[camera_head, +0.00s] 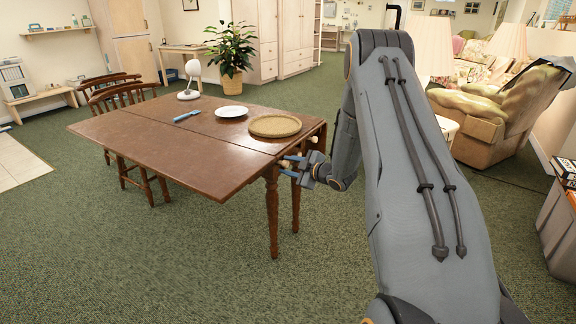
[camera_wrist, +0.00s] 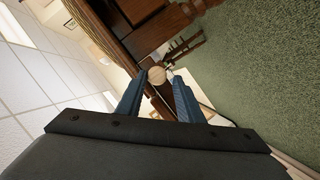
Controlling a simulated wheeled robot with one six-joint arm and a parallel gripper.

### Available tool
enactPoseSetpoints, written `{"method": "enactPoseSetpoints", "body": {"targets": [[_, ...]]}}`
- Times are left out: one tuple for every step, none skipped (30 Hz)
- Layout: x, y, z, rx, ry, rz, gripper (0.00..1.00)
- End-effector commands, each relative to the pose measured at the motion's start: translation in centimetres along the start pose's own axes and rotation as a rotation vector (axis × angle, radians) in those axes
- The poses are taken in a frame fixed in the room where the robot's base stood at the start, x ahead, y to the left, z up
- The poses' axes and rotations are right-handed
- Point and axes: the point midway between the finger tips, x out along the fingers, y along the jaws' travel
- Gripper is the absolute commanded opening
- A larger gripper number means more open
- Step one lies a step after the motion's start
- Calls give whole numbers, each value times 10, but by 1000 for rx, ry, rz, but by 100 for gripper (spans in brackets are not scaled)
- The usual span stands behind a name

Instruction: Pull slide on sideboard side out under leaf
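The brown wooden drop-leaf table (camera_head: 150,135) stands at left centre in the head view, with its near leaf (camera_head: 190,165) raised level. A pale round knob (camera_head: 285,163) shows at its right end, below the top; I take it to be the slide's knob. In the wrist view a round wooden knob (camera_wrist: 157,75) appears between the tips of my gripper. My gripper (camera_head: 289,166) is open, with its blue fingers (camera_wrist: 159,78) apart on either side of the knob. I cannot tell whether they touch it. The slide's bar is mostly hidden under the top.
A second pale knob (camera_head: 313,139) is farther along the same end. Open carpet lies in front.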

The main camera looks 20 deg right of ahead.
Motion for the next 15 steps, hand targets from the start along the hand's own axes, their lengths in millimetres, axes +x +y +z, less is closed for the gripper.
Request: {"method": "enactPoseSetpoints", "body": {"targets": [[0, 0, 0, 0, 0, 1, 41], [0, 1, 0, 0, 0, 1, 41], [0, 1, 0, 0, -1, 2, 41], [0, 1, 1, 0, -2, 2, 41], [0, 2, 1, 0, -2, 3, 41], [0, 2, 1, 0, -3, 4, 41], [0, 2, 2, 0, -3, 4, 41], [0, 2, 2, 0, -3, 4, 41], [-1, 3, 2, 0, -3, 4, 41], [-2, 3, 2, 0, -3, 5, 41], [-3, 3, 2, 0, -4, 5, 41], [-6, 3, 2, 0, -4, 5, 41], [-9, 3, 2, 0, -4, 5, 41], [-12, 3, 2, 1, -4, 5, 41], [-18, 4, 2, 1, -4, 6, 41]]}}
